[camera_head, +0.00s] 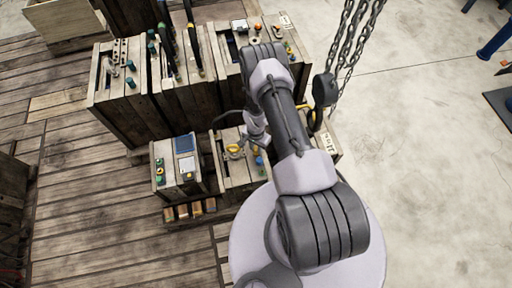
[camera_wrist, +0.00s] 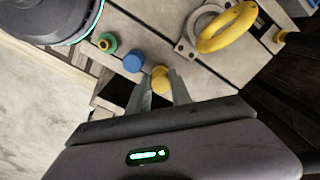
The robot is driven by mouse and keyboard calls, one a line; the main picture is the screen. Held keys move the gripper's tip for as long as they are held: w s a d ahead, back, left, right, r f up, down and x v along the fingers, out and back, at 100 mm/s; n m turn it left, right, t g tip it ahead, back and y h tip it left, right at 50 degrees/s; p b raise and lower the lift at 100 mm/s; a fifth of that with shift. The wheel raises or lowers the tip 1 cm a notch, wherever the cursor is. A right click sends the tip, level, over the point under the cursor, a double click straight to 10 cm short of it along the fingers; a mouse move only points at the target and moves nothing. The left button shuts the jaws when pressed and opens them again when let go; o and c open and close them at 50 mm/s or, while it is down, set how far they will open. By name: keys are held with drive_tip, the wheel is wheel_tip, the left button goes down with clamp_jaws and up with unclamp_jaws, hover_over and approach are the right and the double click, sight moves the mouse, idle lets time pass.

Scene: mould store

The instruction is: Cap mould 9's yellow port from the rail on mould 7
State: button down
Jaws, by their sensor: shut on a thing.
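In the wrist view, my gripper (camera_wrist: 161,91) is shut on a small round yellow cap (camera_wrist: 160,77) at its fingertips. The cap is over or against a grey wooden mould top; I cannot tell whether it touches it. A blue cap (camera_wrist: 133,62) and a green-collared port (camera_wrist: 106,43) lie in line with it, up and left. Another yellow piece (camera_wrist: 284,37) is at the far right edge of the wood. I cannot read which moulds are 7 and 9.
A yellow ring handle (camera_wrist: 226,27) on a grey bracket stands close by, also in the head view (camera_head: 235,150). A chain hoist (camera_head: 325,92) hangs right of my arm. Taller wooden moulds (camera_head: 127,80) stand behind. Concrete floor right is mostly clear.

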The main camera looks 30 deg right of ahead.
drive_tip(key=shift+f, duration=0.1)
idle(0.3)
drive_tip(key=shift+f+b, duration=0.25)
drive_tip(key=shift+b, duration=0.25)
drive_tip(key=shift+f+b, duration=0.35)
drive_tip(key=shift+b, duration=0.05)
idle(0.4)
drive_tip(key=c, duration=1.1)
unclamp_jaws()
